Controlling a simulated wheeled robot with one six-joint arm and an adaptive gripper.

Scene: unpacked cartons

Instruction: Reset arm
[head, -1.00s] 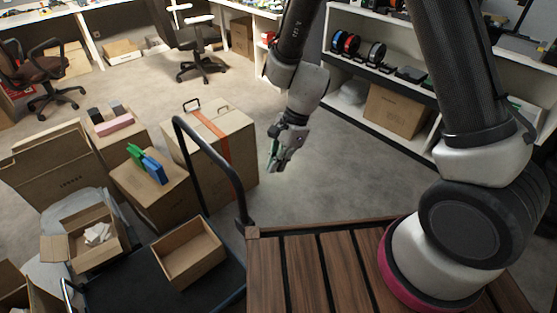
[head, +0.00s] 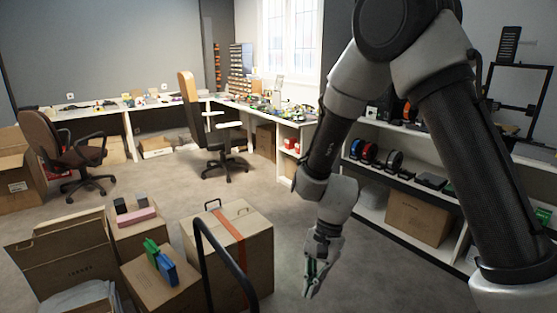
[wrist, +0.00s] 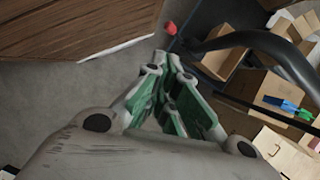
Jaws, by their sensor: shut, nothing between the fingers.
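My gripper (head: 313,280) hangs at the end of my arm in the head view, pointing down over the open grey floor, to the right of a taped carton. In the wrist view my gripper (wrist: 168,95) shows its green-lined fingers closed together, with nothing held between them. No object touches it in either view.
The taped carton (head: 255,262) stands left of my gripper; a black cart handle (head: 222,262) rises in front of it. Cartons with green and blue items (head: 160,262) stand further left. A white shelf (head: 385,232) stands right. Office chairs (head: 70,150) are behind.

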